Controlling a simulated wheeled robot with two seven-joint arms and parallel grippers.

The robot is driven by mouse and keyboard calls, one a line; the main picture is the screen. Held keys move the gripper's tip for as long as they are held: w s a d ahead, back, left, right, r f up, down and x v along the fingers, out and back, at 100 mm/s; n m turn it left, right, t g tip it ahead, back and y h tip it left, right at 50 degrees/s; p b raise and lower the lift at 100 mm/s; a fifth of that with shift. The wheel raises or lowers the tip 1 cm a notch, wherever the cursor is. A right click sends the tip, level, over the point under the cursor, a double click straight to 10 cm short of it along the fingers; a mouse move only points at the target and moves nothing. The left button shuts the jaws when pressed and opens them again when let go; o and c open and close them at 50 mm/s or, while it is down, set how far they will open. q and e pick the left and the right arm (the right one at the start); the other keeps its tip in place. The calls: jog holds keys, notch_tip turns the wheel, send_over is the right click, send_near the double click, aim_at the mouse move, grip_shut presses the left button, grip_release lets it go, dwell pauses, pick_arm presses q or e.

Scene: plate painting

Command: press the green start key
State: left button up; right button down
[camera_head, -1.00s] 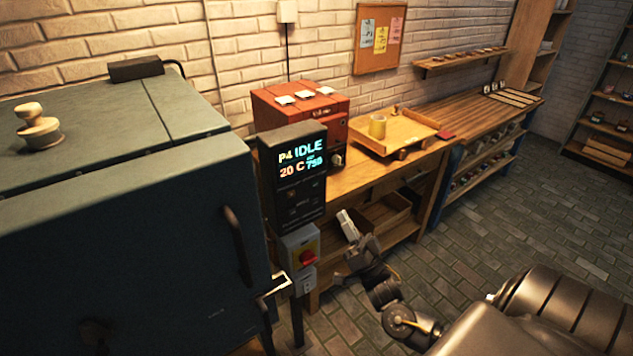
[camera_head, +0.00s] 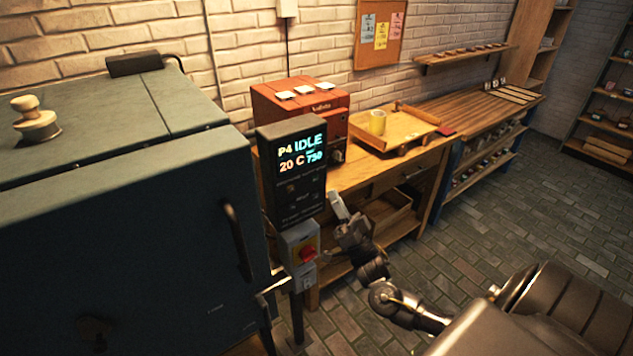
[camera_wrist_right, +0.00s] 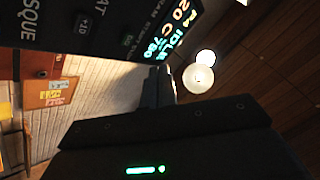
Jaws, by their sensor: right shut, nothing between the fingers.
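The black control panel (camera_head: 292,172) stands on a post beside the kiln and shows P4 IDLE, 20 C and 750. Its keys are too small to tell apart in the head view. In the right wrist view the panel (camera_wrist_right: 45,25) is close and rotated, with a small dark key with green marking (camera_wrist_right: 127,40) near the display. My right gripper (camera_head: 336,200) is shut and empty, just right of the panel's lower right edge. In the wrist view its fingers (camera_wrist_right: 157,82) point toward the panel, and I see no clear contact. My left gripper is not in view.
The large blue-grey kiln (camera_head: 120,230) fills the left. A switch box with a red knob (camera_head: 307,254) hangs below the panel. A red machine (camera_head: 300,100) and a wooden tray (camera_head: 405,130) stand on the workbench behind. The brick floor at right is open.

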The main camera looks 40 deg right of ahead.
aim_at(315, 179)
jog(key=shift+w+b, duration=0.75)
jog(key=shift+w, duration=1.4)
jog(key=shift+w, duration=0.1)
dwell(0.3)
jog(key=shift+w+b, duration=0.3)
jog(key=shift+w, duration=0.05)
jog(key=shift+w, duration=0.35)
dwell(0.7)
jog(key=shift+s, duration=0.85)
